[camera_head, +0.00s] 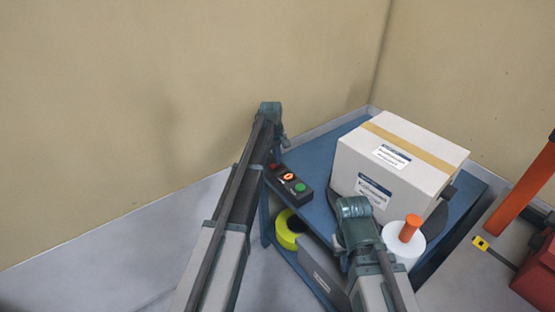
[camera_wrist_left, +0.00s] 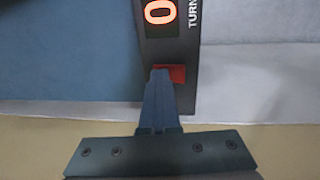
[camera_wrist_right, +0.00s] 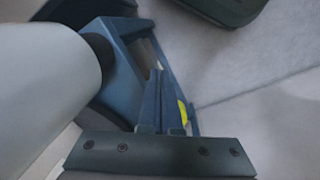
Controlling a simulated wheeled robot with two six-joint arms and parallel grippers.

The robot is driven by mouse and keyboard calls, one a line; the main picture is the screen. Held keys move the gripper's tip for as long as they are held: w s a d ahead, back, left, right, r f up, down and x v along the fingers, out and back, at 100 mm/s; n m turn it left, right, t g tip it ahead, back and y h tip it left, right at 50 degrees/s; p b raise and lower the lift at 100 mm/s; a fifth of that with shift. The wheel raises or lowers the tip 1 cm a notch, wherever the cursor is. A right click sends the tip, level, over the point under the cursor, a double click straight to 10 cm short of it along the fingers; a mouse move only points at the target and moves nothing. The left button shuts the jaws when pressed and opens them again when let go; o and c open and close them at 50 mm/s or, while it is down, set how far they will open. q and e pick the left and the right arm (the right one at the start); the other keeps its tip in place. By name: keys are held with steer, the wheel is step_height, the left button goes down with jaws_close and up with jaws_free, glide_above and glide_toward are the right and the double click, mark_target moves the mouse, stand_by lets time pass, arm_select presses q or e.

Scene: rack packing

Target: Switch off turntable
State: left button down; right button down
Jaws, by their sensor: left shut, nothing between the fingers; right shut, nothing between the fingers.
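The turntable's control box (camera_head: 292,185) is black, on the left corner of the blue cart's top. It has a red button (camera_wrist_left: 176,74), a glowing orange display reading 0 (camera_wrist_left: 160,11) and a green button (camera_head: 300,188). My left gripper (camera_wrist_left: 160,74) is shut and empty, its tips at the red button's edge and partly covering it; I cannot tell whether they touch. A dark round edge, perhaps the turntable (camera_head: 335,197), shows under a taped, labelled carton (camera_head: 395,160); most of it is hidden. My right gripper (camera_wrist_right: 160,75) is shut and empty by the cart's near edge.
A white roll with an orange handle (camera_head: 408,228) stands at the cart's near right. A yellow roll (camera_head: 287,232) sits on the lower shelf. Beige walls are close behind. An orange post (camera_head: 520,190) and a red object (camera_head: 538,270) are at the right.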

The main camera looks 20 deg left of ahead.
arm_select(q)
steer(key=shift+s, duration=0.1)
steer(key=shift+s+a, duration=0.5)
steer(key=shift+s, duration=0.05)
steer(key=shift+r, duration=0.1)
step_height(320, 180, up, 14)
steer(key=s+a+p, duration=0.1)
steer(key=p, duration=1.3)
steer(key=shift+s, duration=0.15)
